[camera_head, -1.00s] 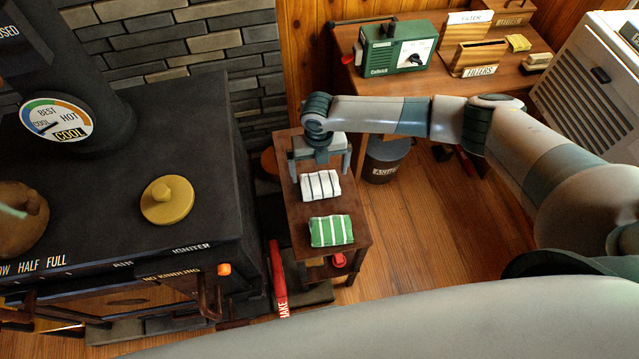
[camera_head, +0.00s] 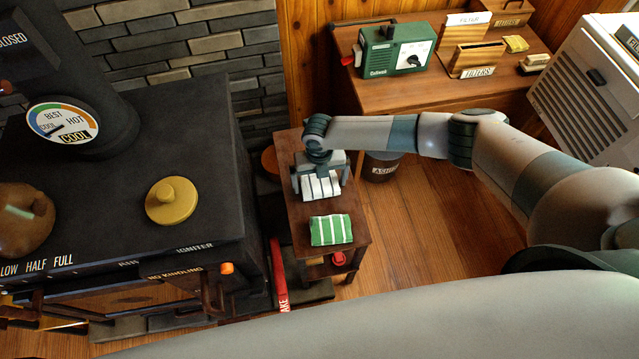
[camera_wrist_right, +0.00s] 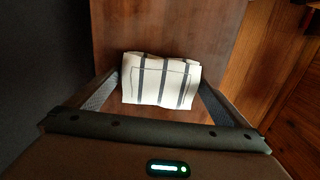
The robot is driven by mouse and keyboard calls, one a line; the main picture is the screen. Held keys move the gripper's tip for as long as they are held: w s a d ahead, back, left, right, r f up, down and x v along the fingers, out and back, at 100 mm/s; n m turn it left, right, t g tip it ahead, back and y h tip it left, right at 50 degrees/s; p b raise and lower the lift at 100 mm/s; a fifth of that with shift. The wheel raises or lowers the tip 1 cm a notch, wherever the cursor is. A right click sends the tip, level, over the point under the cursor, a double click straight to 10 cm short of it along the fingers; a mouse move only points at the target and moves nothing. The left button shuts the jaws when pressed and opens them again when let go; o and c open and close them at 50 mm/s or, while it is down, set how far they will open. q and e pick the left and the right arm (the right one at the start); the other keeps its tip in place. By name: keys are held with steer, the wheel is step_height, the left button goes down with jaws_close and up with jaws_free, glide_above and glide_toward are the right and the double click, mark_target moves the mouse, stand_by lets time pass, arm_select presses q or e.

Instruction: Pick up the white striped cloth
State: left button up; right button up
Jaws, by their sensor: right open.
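The white striped cloth (camera_head: 321,187), folded with dark stripes, lies on a small wooden table (camera_head: 305,262) beside the stove. My right gripper (camera_head: 321,191) is over the cloth and hides its far part. In the right wrist view the cloth (camera_wrist_right: 160,80) lies between the open fingers (camera_wrist_right: 160,100), with a gap on each side. Whether the fingertips reach the table top cannot be told. My left gripper is not in view.
A green striped cloth (camera_head: 331,230) lies on the same table, just nearer than the white one. The black stove (camera_head: 190,130) stands close at the left. An ash bucket (camera_head: 381,168) stands on the floor to the right. A desk (camera_head: 440,85) is behind.

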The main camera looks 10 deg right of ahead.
mark_target(319, 182)
steer(key=c, duration=0.8)
steer(key=shift+r, duration=0.15)
steer(key=shift+r, duration=0.5)
step_height(319, 182, up, 2)
steer(key=shift+r+b, duration=0.1)
steer(key=shift+b, duration=0.55)
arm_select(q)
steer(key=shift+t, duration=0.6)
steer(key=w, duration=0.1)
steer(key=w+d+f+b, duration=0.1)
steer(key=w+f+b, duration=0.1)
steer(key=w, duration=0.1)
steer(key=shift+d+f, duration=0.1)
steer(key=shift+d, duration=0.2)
arm_select(e)
steer(key=s+d+r, duration=0.1)
steer(key=s+r, duration=0.1)
steer(key=s, duration=0.1)
steer(key=s+d+r, duration=0.2)
steer(key=s+r, duration=0.1)
steer(key=s, duration=0.1)
steer(key=s+d+r, duration=0.2)
steer(key=s, duration=0.1)
steer(key=shift+s+r, duration=0.25)
